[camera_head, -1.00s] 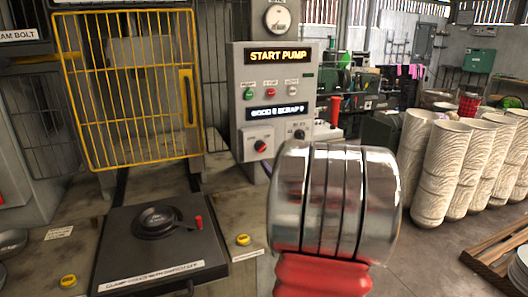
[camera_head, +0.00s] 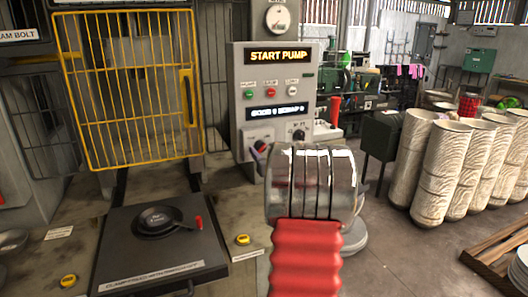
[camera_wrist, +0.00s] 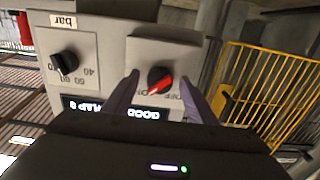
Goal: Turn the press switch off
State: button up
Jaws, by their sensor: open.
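The press switch is a round black rotary knob with a red pointer (camera_wrist: 159,80), low on the grey control panel (camera_head: 239,110). In the wrist view its plate carries an OFF label on the right and the red pointer slants down to the left. My gripper (camera_wrist: 160,85) is open, with one purple finger on each side of the knob. I cannot tell whether the fingers touch it.
A black gauge knob (camera_wrist: 64,64) sits beside the switch on the panel. The display (camera_head: 278,56) reads START PUMP. A yellow cage gate (camera_head: 130,85) stands left of the panel. A black bed with a bowl (camera_head: 158,219) lies below, and patterned cylinders (camera_head: 440,172) stand right.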

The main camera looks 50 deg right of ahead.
jog(key=shift+c, duration=0.7)
jog(key=c, duration=0.9)
jog(key=shift+n, duration=0.3)
jog(key=n, duration=0.8)
jog(key=shift+n, duration=0.3)
jog(key=n, duration=0.4)
jog(key=shift+n, duration=2.5)
